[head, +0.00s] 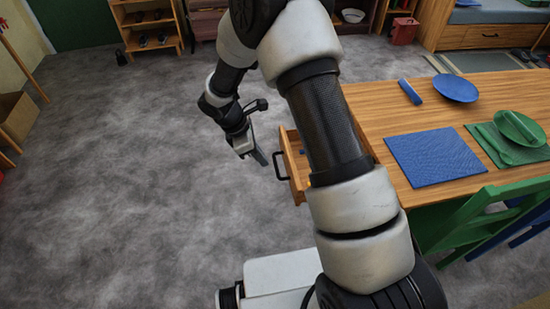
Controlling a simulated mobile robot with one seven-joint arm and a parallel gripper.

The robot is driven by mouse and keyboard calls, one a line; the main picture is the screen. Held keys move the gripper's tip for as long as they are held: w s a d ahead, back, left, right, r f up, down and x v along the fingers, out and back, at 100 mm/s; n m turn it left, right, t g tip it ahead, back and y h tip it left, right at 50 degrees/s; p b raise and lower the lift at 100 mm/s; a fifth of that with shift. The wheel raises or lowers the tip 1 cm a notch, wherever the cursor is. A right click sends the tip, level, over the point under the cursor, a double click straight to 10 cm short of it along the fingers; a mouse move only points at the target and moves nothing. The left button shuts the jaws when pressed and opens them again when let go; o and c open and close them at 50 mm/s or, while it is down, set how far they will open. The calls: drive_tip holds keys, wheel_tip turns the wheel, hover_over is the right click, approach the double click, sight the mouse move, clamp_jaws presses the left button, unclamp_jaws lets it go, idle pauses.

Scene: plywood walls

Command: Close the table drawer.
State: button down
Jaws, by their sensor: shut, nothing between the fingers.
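The wooden table (390,113) stands at the right. Its drawer (293,163) is pulled out from the table's left end, and a dark handle (278,165) sits on the drawer front. My arm hides part of the drawer and where it meets the table. My gripper (262,159) points down, just left of the drawer front and close to the handle. Its fingers are shut with nothing held. I cannot tell whether it touches the handle.
On the table are a blue placemat (422,157), a blue plate (455,88), a blue rolled item (410,92) and a green plate (519,129) on a green mat. A green chair (465,225) stands at the near side. Shelves line the back.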

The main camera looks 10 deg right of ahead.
drive_tip(key=d+f+b, duration=0.1)
drive_tip(key=d+f, duration=0.6)
drive_tip(key=f, duration=0.1)
drive_tip(key=shift+d+f, duration=0.3)
drive_tip(key=shift+f, duration=0.05)
drive_tip(key=d+p, duration=0.2)
drive_tip(key=d, duration=2.5)
drive_tip(key=shift+d, duration=0.15)
